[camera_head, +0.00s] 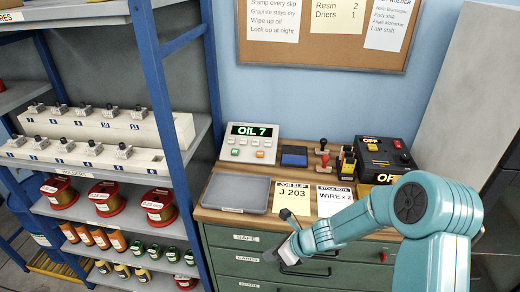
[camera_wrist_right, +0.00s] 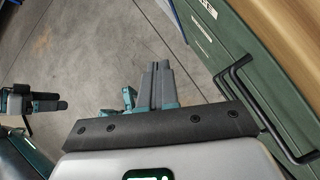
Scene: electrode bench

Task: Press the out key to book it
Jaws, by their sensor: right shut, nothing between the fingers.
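The booking unit (camera_head: 248,143) is a pale box at the back left of the bench top. Its green display reads OIL 7. Below the display are several small keys, among them a green key (camera_head: 235,152) and an orange key (camera_head: 260,154); their lettering is too small to read. My right gripper (camera_head: 271,255) is shut and empty, low in front of the drawer fronts, below and apart from the unit. Its closed fingers also show in the wrist view (camera_wrist_right: 157,72), over the floor. A dark-tipped part at that view's left edge may be my left gripper; its jaws are unclear.
A grey tray (camera_head: 238,192) lies in front of the unit. A J 203 job slip (camera_head: 292,196), a blue pad (camera_head: 294,156), stamps (camera_head: 322,146) and a black switch box (camera_head: 378,152) are to the right. A blue-posted shelf (camera_head: 160,100) stands left. A drawer handle (camera_wrist_right: 262,120) is near my gripper.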

